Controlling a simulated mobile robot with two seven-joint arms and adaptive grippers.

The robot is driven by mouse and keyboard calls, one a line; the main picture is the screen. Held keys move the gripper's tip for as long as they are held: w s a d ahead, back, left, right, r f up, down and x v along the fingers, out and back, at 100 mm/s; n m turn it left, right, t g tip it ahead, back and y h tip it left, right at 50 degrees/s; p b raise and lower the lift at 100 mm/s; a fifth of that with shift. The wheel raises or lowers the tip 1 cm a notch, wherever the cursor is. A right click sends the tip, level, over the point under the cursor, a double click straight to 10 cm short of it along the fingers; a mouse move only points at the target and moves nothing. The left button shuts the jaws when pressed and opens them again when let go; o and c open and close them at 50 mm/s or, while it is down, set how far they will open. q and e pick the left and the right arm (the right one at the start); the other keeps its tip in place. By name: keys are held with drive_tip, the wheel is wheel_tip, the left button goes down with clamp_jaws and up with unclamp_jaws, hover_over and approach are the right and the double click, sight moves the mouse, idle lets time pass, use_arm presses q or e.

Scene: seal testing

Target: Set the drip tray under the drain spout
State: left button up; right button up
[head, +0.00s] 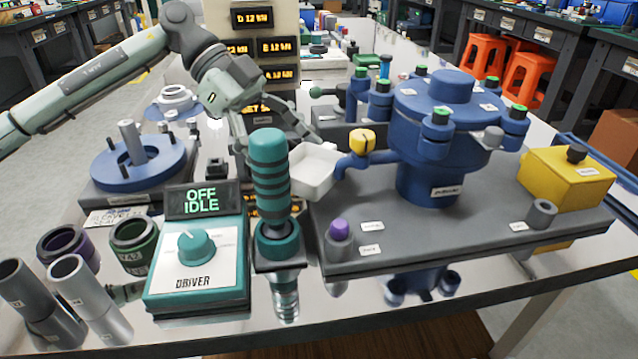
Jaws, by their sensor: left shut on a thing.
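The drip tray (314,178) is a small white open box near the middle of the head view. My left gripper (297,138) is shut on its far left edge. The tray appears held tilted, and its front left part is hidden by the teal driver tool. The drain spout (350,162) is a short blue pipe with a yellow knob (361,141), coming off the left of the blue vessel (432,150). The tray's right edge is right beside the spout's end; I cannot tell whether they touch. My right gripper is not in view.
The teal driver tool (269,170) stands upright before the tray, beside the driver box (197,260). A grey base plate (450,232) carries the vessel and a purple-topped post (339,236). A yellow box (565,180) sits right. Several cups (70,250) stand front left.

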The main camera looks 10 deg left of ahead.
sight(315, 175)
use_arm(q)
wheel_tip(315, 175, down, 2)
drive_tip(key=shift+f, duration=0.2)
drive_tip(key=shift+s+d, duration=0.15)
drive_tip(key=shift+d, duration=0.35)
drive_tip(key=d, duration=0.2)
drive_tip(key=d+f, duration=0.1)
drive_tip(key=shift+s, duration=0.25)
drive_tip(key=shift+f, duration=0.1)
drive_tip(key=o, duration=1.5)
drive_tip(key=shift+o, duration=0.2)
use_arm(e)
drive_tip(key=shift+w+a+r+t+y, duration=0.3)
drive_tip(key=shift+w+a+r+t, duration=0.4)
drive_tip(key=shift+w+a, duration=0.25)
use_arm(q)
drive_tip(key=shift+w+a+r, duration=0.1)
drive_tip(key=shift+a+r, duration=0.2)
drive_tip(key=v, duration=1.1)
drive_tip(key=shift+p, duration=0.4)
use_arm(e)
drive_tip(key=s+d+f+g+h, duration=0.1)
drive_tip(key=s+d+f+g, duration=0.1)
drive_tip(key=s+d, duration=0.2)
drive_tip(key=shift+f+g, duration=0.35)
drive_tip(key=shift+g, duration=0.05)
